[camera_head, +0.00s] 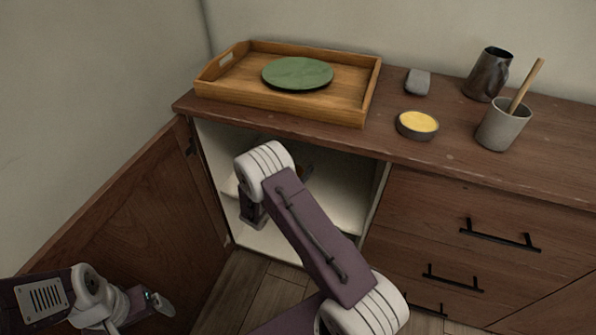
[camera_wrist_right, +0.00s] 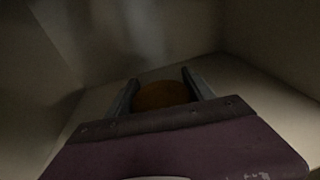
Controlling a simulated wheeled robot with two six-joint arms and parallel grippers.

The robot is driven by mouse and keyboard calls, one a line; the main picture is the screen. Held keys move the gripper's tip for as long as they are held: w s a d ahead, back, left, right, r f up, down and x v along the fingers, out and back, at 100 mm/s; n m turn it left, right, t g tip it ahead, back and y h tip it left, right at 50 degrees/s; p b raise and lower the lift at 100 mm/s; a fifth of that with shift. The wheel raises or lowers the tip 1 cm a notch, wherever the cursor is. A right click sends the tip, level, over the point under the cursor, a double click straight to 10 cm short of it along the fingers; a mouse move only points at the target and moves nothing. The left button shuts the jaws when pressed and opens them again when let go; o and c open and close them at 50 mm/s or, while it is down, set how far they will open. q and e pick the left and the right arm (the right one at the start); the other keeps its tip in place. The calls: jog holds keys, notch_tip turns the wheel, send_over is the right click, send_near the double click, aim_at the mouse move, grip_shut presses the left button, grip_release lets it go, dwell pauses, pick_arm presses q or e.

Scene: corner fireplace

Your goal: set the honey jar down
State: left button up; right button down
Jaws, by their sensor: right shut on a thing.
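My right gripper (camera_wrist_right: 161,78) is inside the open cabinet (camera_head: 345,190), shut on the honey jar (camera_wrist_right: 163,96). In the right wrist view the jar shows as a dark amber round shape between the two fingers. It is dim there, and I cannot tell whether the jar touches the shelf. In the head view my right arm covers the gripper and most of the jar. My left gripper (camera_head: 158,303) is at the lower left, away from the cabinet, and its fingers are too small to read.
The cabinet door (camera_head: 125,215) stands open at left. On the counter are a wooden tray (camera_head: 225,93) with a green plate (camera_head: 297,73), a yellow-filled dish (camera_head: 417,124), a grey block (camera_head: 418,81), a dark pitcher (camera_head: 486,75) and a cup (camera_head: 502,126) holding a wooden stick.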

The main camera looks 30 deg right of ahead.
jog(key=shift+c, duration=1.9)
grip_release()
jog(key=shift+r, duration=0.25)
jog(key=p+v, duration=0.5)
jog(key=v, duration=0.6)
jog(key=s+d+r+m+g+y, duration=0.2)
jog(key=s+d+m+g+y, duration=0.15)
jog(key=s+m+g, duration=0.95)
jog(key=s+a+r+m+t+y, duration=0.2)
jog(key=s+a+m+t+y, duration=0.3)
jog(key=a+m+y, duration=0.5)
jog(key=shift+s+a+r+m+t, duration=0.35)
jog(key=shift+s+m, duration=0.4)
jog(key=shift+m, duration=0.25)
